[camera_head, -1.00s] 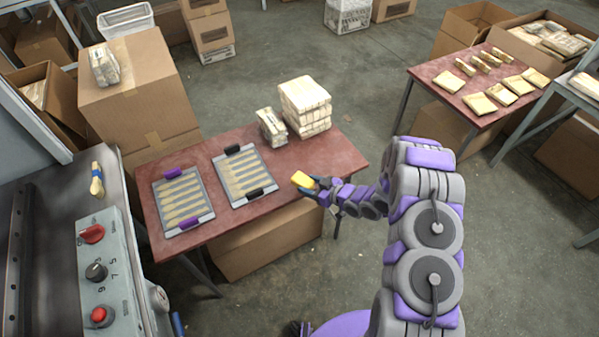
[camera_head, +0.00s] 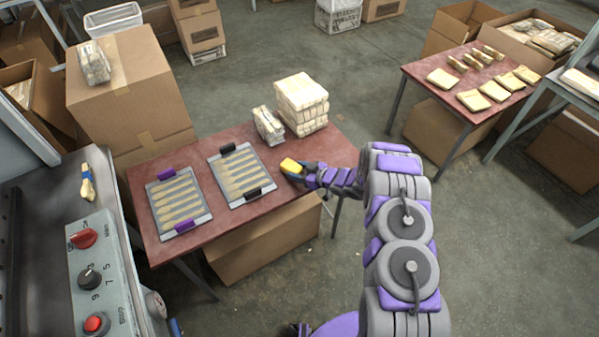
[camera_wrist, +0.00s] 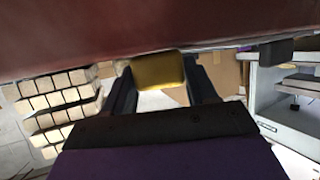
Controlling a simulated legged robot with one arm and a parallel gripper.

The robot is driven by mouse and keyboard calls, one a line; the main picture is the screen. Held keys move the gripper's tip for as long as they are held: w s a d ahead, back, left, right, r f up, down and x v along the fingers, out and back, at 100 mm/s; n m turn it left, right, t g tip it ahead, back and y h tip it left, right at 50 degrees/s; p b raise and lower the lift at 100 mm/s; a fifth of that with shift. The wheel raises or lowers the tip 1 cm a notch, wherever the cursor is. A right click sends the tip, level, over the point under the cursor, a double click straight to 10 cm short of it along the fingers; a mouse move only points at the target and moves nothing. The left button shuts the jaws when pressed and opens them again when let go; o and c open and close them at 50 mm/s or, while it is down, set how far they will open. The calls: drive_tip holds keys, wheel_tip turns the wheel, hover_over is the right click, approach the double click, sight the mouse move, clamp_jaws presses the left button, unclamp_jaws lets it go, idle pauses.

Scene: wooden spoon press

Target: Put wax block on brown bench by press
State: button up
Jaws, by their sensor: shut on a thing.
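The yellow wax block (camera_head: 290,164) is held at the tip of my gripper (camera_head: 296,172), at or just above the right part of the reddish-brown bench (camera_head: 215,240). In the wrist view the wax block (camera_wrist: 158,71) sits between the two dark fingers of my gripper (camera_wrist: 158,82), which are shut on it. The bench surface (camera_wrist: 120,35) fills the top of that view, which looks upside down. I cannot tell whether the block touches the bench. The press (camera_head: 95,270) with red and black knobs stands at the lower left.
Two trays of wooden spoons, one with purple handles (camera_head: 178,203) and one with black handles (camera_head: 240,172), lie on the bench. A stack of pale bundles (camera_head: 300,104) and a smaller bundle (camera_head: 268,126) stand at its back. Bare bench lies right of the trays.

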drive_tip(key=shift+s+a, duration=0.1)
drive_tip(key=shift+a, duration=0.05)
drive_tip(key=o, duration=0.8)
drive_tip(key=shift+c, duration=0.2)
drive_tip(key=o, duration=0.4)
drive_tip(key=shift+d+r, duration=0.1)
drive_tip(key=shift+d, duration=0.7)
drive_tip(key=shift+c, duration=0.2)
